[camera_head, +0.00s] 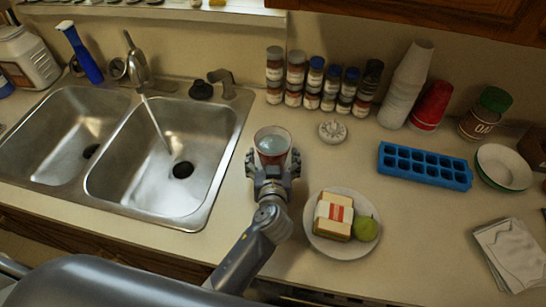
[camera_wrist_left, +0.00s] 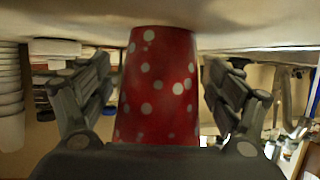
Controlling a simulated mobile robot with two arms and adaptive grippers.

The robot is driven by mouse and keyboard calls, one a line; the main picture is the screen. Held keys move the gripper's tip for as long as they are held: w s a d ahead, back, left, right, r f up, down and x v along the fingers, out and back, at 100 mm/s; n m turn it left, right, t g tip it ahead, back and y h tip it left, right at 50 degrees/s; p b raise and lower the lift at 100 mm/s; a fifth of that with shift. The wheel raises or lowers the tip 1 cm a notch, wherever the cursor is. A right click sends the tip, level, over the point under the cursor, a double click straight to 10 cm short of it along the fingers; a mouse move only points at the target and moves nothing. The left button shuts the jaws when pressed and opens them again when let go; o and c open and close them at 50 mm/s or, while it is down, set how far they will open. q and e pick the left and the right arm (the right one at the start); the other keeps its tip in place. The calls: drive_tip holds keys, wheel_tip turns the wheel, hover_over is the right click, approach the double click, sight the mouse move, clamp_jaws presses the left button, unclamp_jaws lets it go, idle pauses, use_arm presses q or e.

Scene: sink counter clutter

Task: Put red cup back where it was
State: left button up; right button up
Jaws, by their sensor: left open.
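The red cup (camera_head: 272,147) stands upright on the counter, right of the sink, and seems to hold water. In the left wrist view the red cup (camera_wrist_left: 158,95) is red with white dots and fills the middle. My left gripper (camera_head: 272,165) is open around the cup, one finger on each side. In the left wrist view a small gap shows between each finger and the cup wall. My right gripper is not in view.
A plate (camera_head: 318,242) with a sandwich and green fruit lies close right of my left gripper. A double sink (camera_head: 235,130) with running water is at left. A blue ice tray (camera_head: 425,167), stacked red cups (camera_head: 432,106) and white cups (camera_head: 406,85) stand at right.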

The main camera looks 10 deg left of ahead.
use_arm(q)
drive_tip(key=shift+r, duration=0.15)
drive_tip(key=shift+s, duration=0.2)
drive_tip(key=b+v, duration=0.2)
drive_tip(key=v, duration=0.8)
drive_tip(key=shift+s+d+b, duration=0.1)
drive_tip(key=shift+s+b, duration=0.15)
drive_tip(key=shift+b, duration=0.15)
drive_tip(key=shift+s+d+r, duration=0.1)
drive_tip(key=shift+s+r, duration=0.25)
drive_tip(key=shift+s, duration=0.15)
